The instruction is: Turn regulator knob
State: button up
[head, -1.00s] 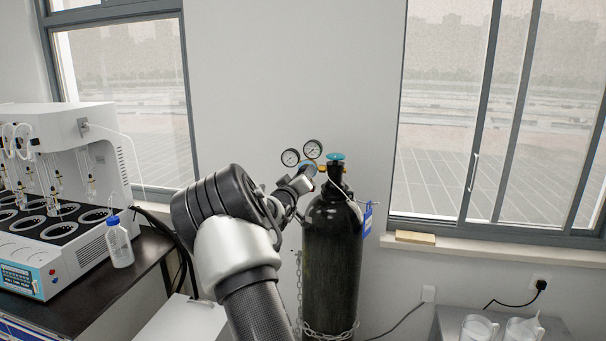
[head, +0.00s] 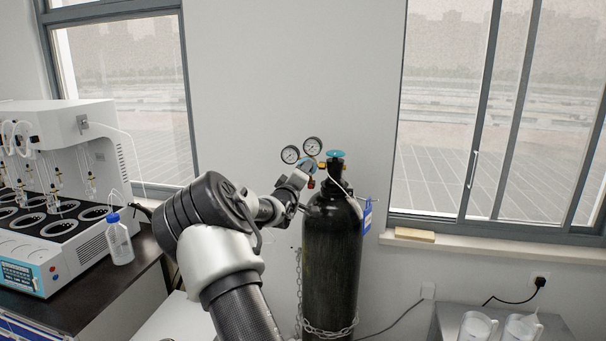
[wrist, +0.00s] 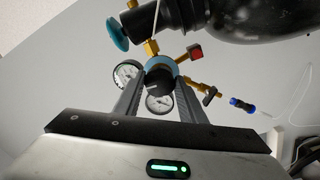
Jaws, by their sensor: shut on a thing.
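The dark gas cylinder (head: 331,255) stands upright by the wall, with a blue valve handwheel (head: 336,154) on top. The regulator, with two round gauges (head: 290,154) (head: 313,146), sits at its left side. In the wrist view the regulator body (wrist: 162,62) is blue, and its black knob (wrist: 159,80) lies between my fingers. My gripper (wrist: 158,88) is shut on the knob. In the wrist view one gauge (wrist: 127,73) is beside the left finger and the other (wrist: 160,103) is between the fingers. In the head view the wrist largely hides the knob.
A chain (head: 328,330) runs round the cylinder and a blue tag (head: 367,216) hangs at its right. A white distiller (head: 75,165) and a blue-capped bottle (head: 118,240) stand on the left bench. Two clear jugs (head: 477,328) stand at lower right.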

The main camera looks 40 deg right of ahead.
jog(key=o, duration=1.1)
jog(key=shift+c, duration=0.2)
jog(key=b+v, duration=0.2)
jog(key=v, duration=1.5)
jog(key=shift+a, duration=0.25)
jog(key=shift+f, duration=0.1)
